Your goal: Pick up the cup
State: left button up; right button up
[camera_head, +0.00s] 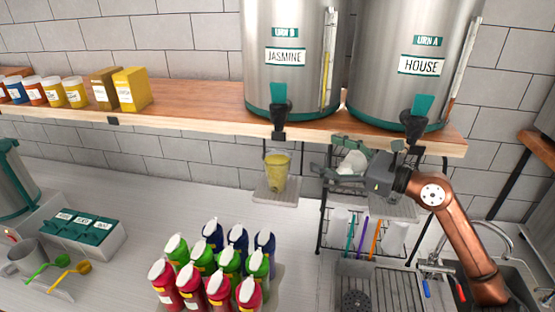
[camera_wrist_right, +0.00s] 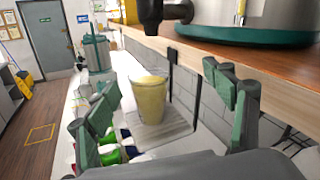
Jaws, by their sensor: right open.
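A clear cup (camera_head: 276,171) filled with a yellow drink stands upright on a small grey platform (camera_head: 272,195) below the Jasmine urn's tap. It also shows in the right wrist view (camera_wrist_right: 150,97), a little beyond and between my fingers. My right gripper (camera_head: 325,172) is open and to the right of the cup in the head view, with a gap between them. In the right wrist view my open gripper (camera_wrist_right: 165,110) has a green-padded finger on each side. My left gripper is not in view.
The wooden shelf (camera_head: 195,104) with the Jasmine urn (camera_head: 285,85) and House urn (camera_head: 405,85) overhangs the cup, and the Jasmine tap (camera_head: 279,108) is just above it. Several coloured bottles (camera_head: 220,265) stand in front. A rack (camera_head: 345,240) is at right.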

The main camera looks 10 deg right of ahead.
aim_at(289, 166)
jog(key=w+a+f+g+p, duration=0.1)
jog(key=a+f, duration=0.1)
jog(key=w+a+f+m+h+p, duration=0.1)
jog(key=a+f, duration=0.1)
jog(key=w+a+f+m+g+h+p, duration=0.1)
jog(key=w+a+f+p, duration=0.1)
jog(key=shift+w+a+g, duration=0.1)
jog(key=shift+a+g, duration=0.15)
jog(key=shift+g, duration=0.05)
jog(key=p+x, duration=0.1)
jog(key=x, duration=0.1)
jog(key=shift+w+a+f, duration=0.1)
jog(key=shift+w+a, duration=0.1)
jog(key=shift+a, duration=0.05)
jog(key=p+x, duration=0.3)
jog(key=shift+w+a+r, duration=0.15)
jog(key=shift+a+r, duration=0.1)
jog(key=shift+a, duration=0.3)
jog(key=shift+w+a+f, duration=0.25)
jog(key=shift+w+f, duration=0.05)
jog(key=shift+w, duration=0.05)
jog(key=shift+c, duration=0.7)
jog(key=c, duration=1.4)
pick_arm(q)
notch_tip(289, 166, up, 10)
pick_arm(e)
jog(key=shift+r, duration=0.1)
jog(key=shift+c, duration=0.3)
